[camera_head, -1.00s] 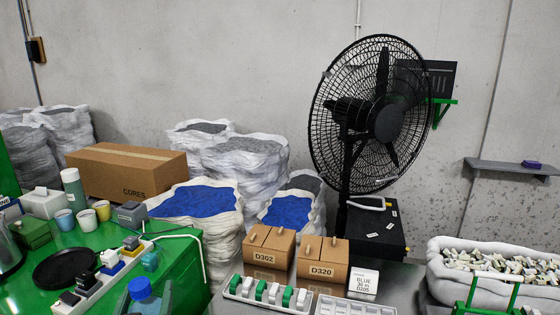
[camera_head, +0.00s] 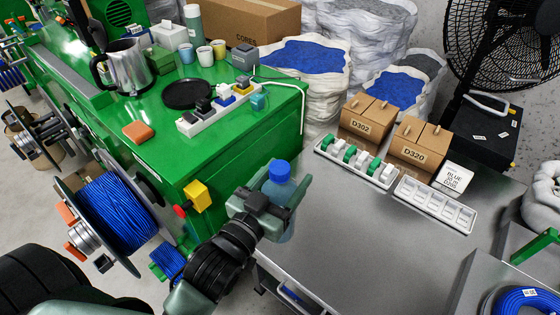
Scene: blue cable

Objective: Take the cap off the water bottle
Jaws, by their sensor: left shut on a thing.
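The water bottle (camera_head: 286,228) is upright in front of the green machine, in the middle of the view. It has a blue cap (camera_head: 280,170) on its top and a pale, see-through blue-green body. My left gripper (camera_head: 277,193) is shut on the bottle just below the cap, with its fingers on either side. The gripper hides much of the upper body of the bottle. My right gripper is not in view.
The green machine top (camera_head: 240,130) is at the left, with a kettle (camera_head: 128,65), a black plate (camera_head: 187,94) and a power strip (camera_head: 215,115). A grey metal table (camera_head: 360,235) lies to the right, mostly bare in front. Cardboard boxes (camera_head: 415,145) and white trays (camera_head: 436,203) stand along its back.

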